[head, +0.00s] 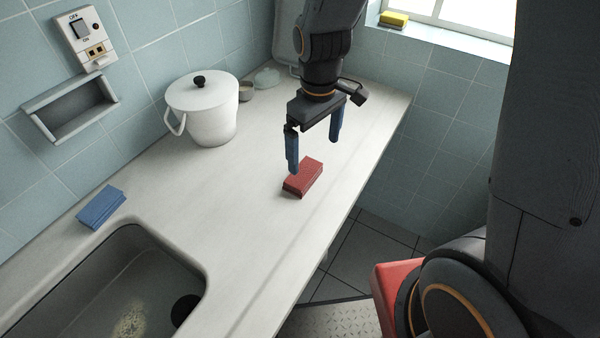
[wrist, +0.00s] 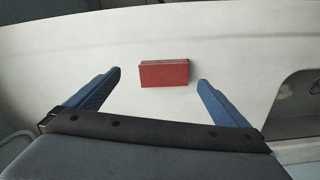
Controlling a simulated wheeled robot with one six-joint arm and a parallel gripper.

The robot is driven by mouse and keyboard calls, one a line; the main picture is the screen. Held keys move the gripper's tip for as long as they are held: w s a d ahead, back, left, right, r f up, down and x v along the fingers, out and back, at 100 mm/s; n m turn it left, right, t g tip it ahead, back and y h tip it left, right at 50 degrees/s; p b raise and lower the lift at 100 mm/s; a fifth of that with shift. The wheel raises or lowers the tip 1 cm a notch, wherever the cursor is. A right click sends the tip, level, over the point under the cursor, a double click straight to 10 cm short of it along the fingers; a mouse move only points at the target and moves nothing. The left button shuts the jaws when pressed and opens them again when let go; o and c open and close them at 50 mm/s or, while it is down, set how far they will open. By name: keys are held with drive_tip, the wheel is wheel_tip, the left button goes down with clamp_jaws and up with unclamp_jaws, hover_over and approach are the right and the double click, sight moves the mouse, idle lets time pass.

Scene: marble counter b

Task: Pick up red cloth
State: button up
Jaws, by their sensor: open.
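The red cloth (head: 303,178) is a small folded block lying on the pale marble counter near its front edge. In the wrist view the red cloth (wrist: 164,74) lies ahead of my gripper, between the lines of the two fingers and a little beyond their tips. My gripper (head: 314,156) is open and empty, with blue fingers pointing down above the counter, close to the cloth on its far side. In the wrist view both fingers of my gripper (wrist: 158,76) are spread apart, with nothing between them.
A white lidded pot (head: 204,112) stands near the tiled wall. A folded blue cloth (head: 101,207) lies beside the sink (head: 130,285) at the left. A yellow sponge (head: 394,19) sits on the windowsill. The counter around the red cloth is clear; its front edge drops to the floor.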

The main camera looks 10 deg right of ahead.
sight(301, 172)
drive_tip(key=a, duration=0.1)
drive_tip(key=a+n, duration=0.1)
drive_tip(key=w+a+f+n, duration=0.1)
drive_tip(key=shift+a, duration=0.1)
drive_tip(key=shift+a+f+p, duration=0.2)
drive_tip(key=shift+f+p, duration=0.1)
wheel_tip(301, 172, down, 2)
drive_tip(key=shift+f, duration=0.1)
drive_tip(key=shift+d+f+p, duration=0.2)
drive_tip(key=shift+f+p, duration=0.35)
drive_tip(key=shift+f, duration=0.4)
drive_tip(key=shift+d+f+p, duration=0.15)
drive_tip(key=shift+f+p, duration=0.35)
drive_tip(key=shift+f, duration=0.45)
drive_tip(key=shift+w+f, duration=0.1)
drive_tip(key=shift+f, duration=0.6)
drive_tip(key=c, duration=0.9)
